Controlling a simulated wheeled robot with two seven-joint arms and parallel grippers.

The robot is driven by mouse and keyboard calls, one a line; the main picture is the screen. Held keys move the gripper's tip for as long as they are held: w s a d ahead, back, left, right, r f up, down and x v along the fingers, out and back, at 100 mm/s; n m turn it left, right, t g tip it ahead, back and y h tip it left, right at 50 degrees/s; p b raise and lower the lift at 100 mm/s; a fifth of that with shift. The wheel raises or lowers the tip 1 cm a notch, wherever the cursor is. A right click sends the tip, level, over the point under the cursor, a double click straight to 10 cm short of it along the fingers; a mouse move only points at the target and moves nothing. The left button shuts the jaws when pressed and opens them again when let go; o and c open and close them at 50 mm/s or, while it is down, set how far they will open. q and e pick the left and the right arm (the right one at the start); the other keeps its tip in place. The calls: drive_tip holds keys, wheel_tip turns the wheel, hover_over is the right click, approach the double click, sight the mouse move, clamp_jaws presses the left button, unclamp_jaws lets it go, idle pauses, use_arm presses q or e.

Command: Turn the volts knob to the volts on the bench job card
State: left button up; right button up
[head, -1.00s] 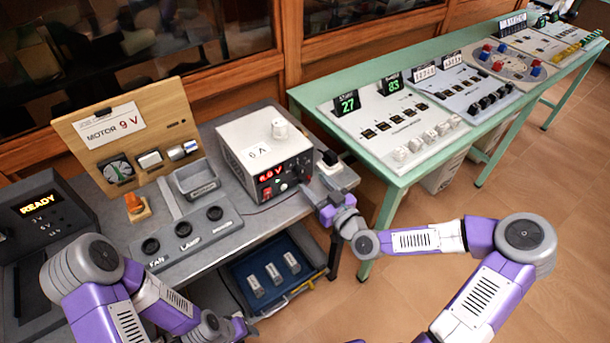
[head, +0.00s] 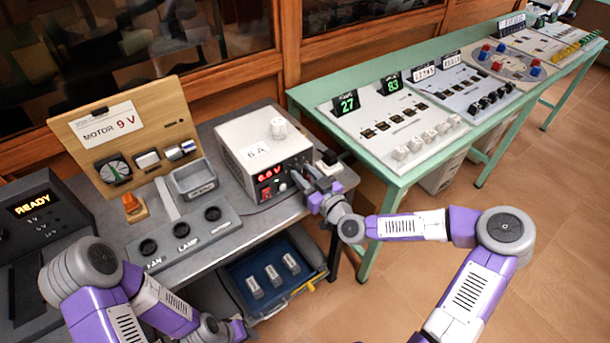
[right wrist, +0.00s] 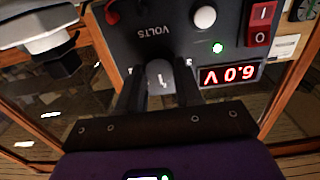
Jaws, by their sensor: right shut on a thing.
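The power supply (head: 240,140) is a pale box with a dark front panel, standing on the grey bench. Its red display (right wrist: 230,74) appears upside down in the right wrist view and reads 6.0 V. The volts knob (right wrist: 160,75) is grey, under the VOLTS lettering. My right gripper (right wrist: 160,88) is shut on this knob, one finger on each side; in the head view it hides the knob. The job card (head: 109,124) on the wooden board reads MOTOR 9 V. My left arm is low at the left; its gripper's jaws (head: 236,328) cannot be made out.
A red switch (right wrist: 261,23), a lit green light and a white knob are close to the gripper on the panel. A grey tray (head: 195,181) and a strip with round sockets lie left of the supply. The green table (head: 390,190) with panels stands at the right.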

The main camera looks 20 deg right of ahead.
drive_tip(key=shift+m, duration=0.3)
drive_tip(key=shift+c, duration=0.3)
drive_tip(key=m+p, duration=0.1)
drive_tip(key=m, duration=0.2)
drive_tip(key=shift+d+f+m+p, duration=0.1)
drive_tip(key=shift+m+p, duration=0.3)
drive_tip(key=shift+m, duration=1.6)
drive_tip(key=o, duration=1)
drive_tip(key=shift+o, duration=0.2)
drive_tip(key=p+v, duration=0.1)
drive_tip(key=v, duration=0.6)
drive_tip(key=shift+s+p, duration=0.25)
drive_tip(key=shift+p, duration=0.1)
